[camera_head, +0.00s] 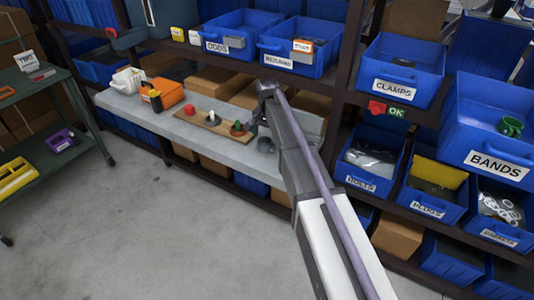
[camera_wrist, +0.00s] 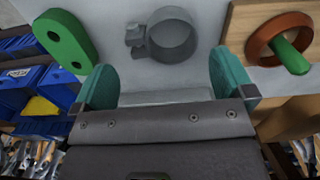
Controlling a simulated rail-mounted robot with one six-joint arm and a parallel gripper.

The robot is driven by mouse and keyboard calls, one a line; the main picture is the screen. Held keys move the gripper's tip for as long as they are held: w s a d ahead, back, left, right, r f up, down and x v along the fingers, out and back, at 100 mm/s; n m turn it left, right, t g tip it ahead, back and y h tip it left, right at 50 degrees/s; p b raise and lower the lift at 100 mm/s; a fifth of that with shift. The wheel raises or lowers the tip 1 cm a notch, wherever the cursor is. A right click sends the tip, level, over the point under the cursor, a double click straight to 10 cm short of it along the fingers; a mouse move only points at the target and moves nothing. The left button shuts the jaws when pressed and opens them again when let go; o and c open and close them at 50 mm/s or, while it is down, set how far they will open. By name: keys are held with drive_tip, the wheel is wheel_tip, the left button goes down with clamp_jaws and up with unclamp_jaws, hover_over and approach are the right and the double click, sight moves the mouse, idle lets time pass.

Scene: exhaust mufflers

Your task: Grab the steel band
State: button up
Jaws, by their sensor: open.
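The steel band (camera_wrist: 172,36) is a grey ring with a small clamp block on its left side in the wrist view. In the head view my gripper (camera_head: 259,115) is above the bench, partly hidden by my arm.
A wooden board (camera_head: 208,122) with red, white and green parts lies left of the band. In the wrist view an orange-brown ring (camera_wrist: 262,38) around a green peg and a green two-holed plate (camera_wrist: 65,38) flank the band. Labelled blue bins, including BANDS (camera_head: 495,165), fill the shelves.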

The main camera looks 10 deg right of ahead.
sight(267, 142)
drive_tip(key=f+b, duration=0.5)
drive_tip(key=shift+a+f, duration=0.2)
drive_tip(key=shift+f, duration=0.05)
drive_tip(key=shift+r, duration=0.25)
drive_tip(key=c, duration=0.8)
